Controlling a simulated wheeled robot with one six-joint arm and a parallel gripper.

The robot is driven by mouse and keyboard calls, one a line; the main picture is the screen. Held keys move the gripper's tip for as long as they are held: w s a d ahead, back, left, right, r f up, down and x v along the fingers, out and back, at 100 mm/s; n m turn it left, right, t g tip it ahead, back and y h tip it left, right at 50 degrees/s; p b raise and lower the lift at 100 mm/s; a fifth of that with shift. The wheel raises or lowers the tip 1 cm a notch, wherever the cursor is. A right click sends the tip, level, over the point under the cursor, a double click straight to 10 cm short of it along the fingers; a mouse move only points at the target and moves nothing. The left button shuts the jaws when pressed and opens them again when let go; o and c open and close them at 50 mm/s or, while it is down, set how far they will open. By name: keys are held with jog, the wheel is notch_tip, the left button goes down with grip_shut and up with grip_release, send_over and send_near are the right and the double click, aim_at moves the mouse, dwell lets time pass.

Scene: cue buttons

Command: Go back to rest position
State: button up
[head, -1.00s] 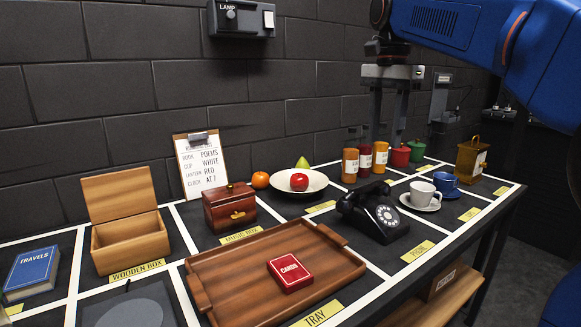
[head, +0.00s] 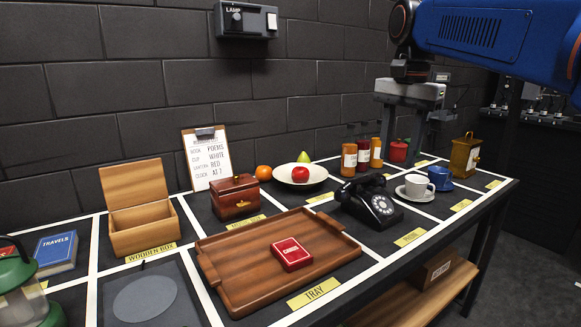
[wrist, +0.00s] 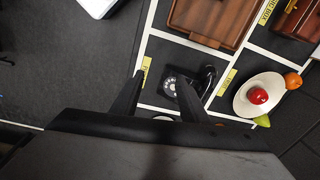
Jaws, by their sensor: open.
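My gripper (head: 401,145) hangs over the right rear part of the table, fingers pointing down, in front of the jars. It is open, with nothing between its fingers. In the wrist view its two dark fingers (wrist: 160,76) stand apart, with the black telephone (wrist: 172,88) seen below and between them. The head view shows the telephone (head: 370,203) standing on the table to the left of the white cup (head: 398,187). How high the fingers are above the table I cannot tell exactly.
A green lantern (head: 22,290) stands front left.

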jog(key=s+d+f+n+t, duration=0.2)
jog(key=s+f+n, duration=0.2)
jog(key=s+f, duration=0.7)
jog(key=s+d+f+n+t, duration=0.2)
jog(key=s+f+n, duration=0.3)
jog(key=s+f, duration=0.7)
notch_tip(320, 180, down, 7)
jog(key=shift+d+r, duration=0.2)
jog(key=shift+d, duration=0.5)
